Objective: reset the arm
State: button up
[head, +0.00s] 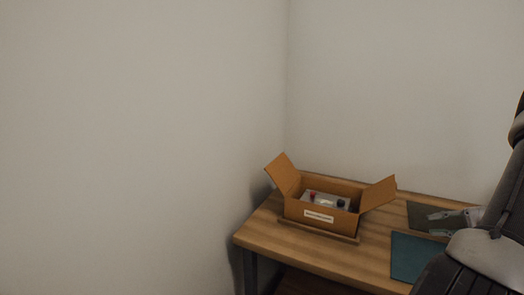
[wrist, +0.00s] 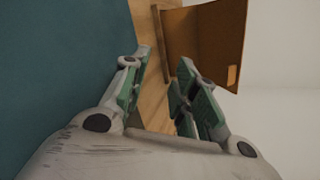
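My gripper (head: 440,222) is at the right of the head view, over the table beside the dark and teal mats. The rest of my arm runs up the right edge of the head view. It hides part of the table's right side.
An open cardboard box (head: 318,213) with a label and a few items inside stands on the wooden table (head: 275,236), left of my gripper; its cardboard (wrist: 207,40) shows in the wrist view. A teal mat (head: 411,257) and a dark mat (head: 422,214) lie right. Walls close in behind and left.

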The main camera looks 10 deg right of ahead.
jog(key=s+a+r+n+g+h, duration=0.1)
jog(key=s+a+r+n+h, duration=0.4)
jog(key=a+r, duration=0.6)
jog(key=s+a+r+n+g+h, duration=0.1)
jog(key=s+a+r+n+h, duration=0.5)
jog(key=s+a+r, duration=0.4)
jog(key=a+r+h, duration=0.1)
jog(key=a+r, duration=0.1)
jog(key=a, duration=0.2)
jog(key=shift+a+n+g, duration=0.3)
jog(key=shift+a, duration=0.1)
